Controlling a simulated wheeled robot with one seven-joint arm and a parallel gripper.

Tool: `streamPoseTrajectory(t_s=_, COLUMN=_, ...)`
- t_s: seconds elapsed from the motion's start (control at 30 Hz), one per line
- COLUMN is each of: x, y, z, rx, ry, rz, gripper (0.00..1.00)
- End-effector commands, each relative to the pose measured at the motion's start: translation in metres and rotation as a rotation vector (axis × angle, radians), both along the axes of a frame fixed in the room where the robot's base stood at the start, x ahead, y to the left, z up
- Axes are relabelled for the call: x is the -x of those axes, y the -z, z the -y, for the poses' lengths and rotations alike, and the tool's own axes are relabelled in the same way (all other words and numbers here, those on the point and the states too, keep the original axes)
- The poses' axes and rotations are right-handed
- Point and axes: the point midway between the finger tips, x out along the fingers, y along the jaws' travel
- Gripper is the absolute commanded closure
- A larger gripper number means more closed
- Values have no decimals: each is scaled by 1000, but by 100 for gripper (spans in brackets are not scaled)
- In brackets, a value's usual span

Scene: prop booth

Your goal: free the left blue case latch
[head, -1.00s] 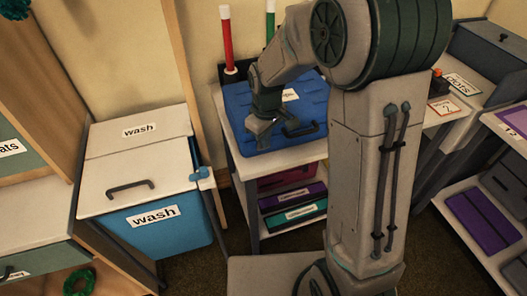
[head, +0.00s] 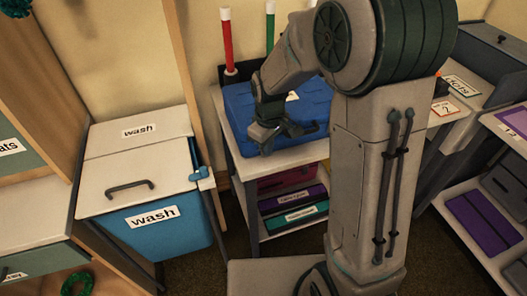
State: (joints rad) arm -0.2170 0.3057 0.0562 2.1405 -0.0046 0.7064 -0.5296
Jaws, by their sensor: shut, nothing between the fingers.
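The blue case (head: 237,101) lies on a white-topped stand against the back wall, with a label partly showing on its lid. My gripper (head: 267,149) is shut and empty at the case's front, near its left part, pointing down. My gripper and wrist hide much of the case's front edge, so the left latch cannot be made out. The dark case handle (head: 307,129) shows just right of my gripper. I cannot tell whether my fingers touch the case.
Red (head: 226,42) and green (head: 270,30) sticks stand behind the case. A wash bin (head: 160,240) with a white lid stands left of the stand. Labelled boxes (head: 295,200) fill the shelf below. A grey counter stands at right.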

Motion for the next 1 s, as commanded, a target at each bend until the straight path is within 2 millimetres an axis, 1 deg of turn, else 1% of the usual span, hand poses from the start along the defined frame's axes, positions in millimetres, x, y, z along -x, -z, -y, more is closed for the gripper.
streamPoseTrajectory(t_s=0.03, x=-6, y=4, z=3, rx=-1, ry=5, rz=18, gripper=100)
streamPoseTrajectory(t_s=0.47, x=-1, y=13, z=5, rx=-2, ry=6, rz=23, gripper=100)
streamPoseTrajectory(t_s=0.63, x=3, y=11, z=5, rx=0, ry=6, rz=20, gripper=100)
streamPoseTrajectory(t_s=0.77, x=12, y=7, z=6, rx=1, ry=6, rz=16, gripper=100)
streamPoseTrajectory(t_s=0.87, x=23, y=4, z=8, rx=4, ry=7, rz=8, gripper=100)
streamPoseTrajectory(t_s=1.0, x=45, y=4, z=11, rx=13, ry=9, rz=-15, gripper=100)
